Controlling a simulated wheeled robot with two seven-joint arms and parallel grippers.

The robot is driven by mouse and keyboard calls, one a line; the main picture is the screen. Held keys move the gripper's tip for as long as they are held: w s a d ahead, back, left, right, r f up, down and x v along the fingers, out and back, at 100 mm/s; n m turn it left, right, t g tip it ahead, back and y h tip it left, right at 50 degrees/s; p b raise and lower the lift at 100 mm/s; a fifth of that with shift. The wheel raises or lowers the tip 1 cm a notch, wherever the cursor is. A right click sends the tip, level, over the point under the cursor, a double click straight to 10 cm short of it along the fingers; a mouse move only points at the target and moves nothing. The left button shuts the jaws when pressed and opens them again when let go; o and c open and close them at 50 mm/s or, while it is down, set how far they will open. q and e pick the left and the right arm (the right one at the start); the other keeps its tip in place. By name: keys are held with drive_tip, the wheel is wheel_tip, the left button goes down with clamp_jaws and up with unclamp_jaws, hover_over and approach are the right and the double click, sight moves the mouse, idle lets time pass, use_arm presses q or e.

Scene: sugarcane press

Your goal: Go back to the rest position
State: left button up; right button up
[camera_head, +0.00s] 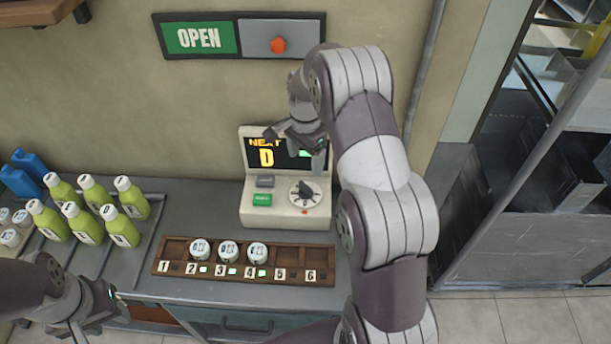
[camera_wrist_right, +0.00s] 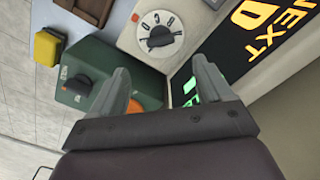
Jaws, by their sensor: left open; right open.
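My right gripper (camera_head: 297,148) is open and empty, in front of the screen of a cream console (camera_head: 285,213). Its two fingers (camera_wrist_right: 160,80) also show in the right wrist view, apart with nothing between them. The console's screen (camera_head: 265,157) reads NEXT and D, and is partly hidden by the gripper. A dial (camera_head: 304,193) is below the gripper; it also shows in the right wrist view (camera_wrist_right: 160,34). My left gripper (camera_head: 98,312) is open and low at the left, in front of the counter, with nothing seen in it.
A wooden rack (camera_head: 175,246) numbered 1 to 6 holds white-capped items in slots 2, 3 and 4. Several green bottles (camera_head: 85,226) stand left of it, with blue containers (camera_head: 22,180) behind. An OPEN sign (camera_head: 200,38) hangs above. Open floor (camera_head: 520,320) lies at the right.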

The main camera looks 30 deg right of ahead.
drive_tip(key=shift+r, duration=1)
drive_tip(key=s+a+r+n, duration=0.1)
drive_tip(key=s+a+n, duration=0.5)
drive_tip(key=s, duration=0.4)
drive_tip(key=s+a+r+n+t, duration=0.1)
drive_tip(key=s+a+n, duration=0.5)
drive_tip(key=s+n, duration=0.3)
drive_tip(key=shift+s+r+n, duration=0.25)
drive_tip(key=shift+s+n, duration=0.05)
drive_tip(key=shift+s, duration=0.15)
drive_tip(key=shift+s, duration=0.1)
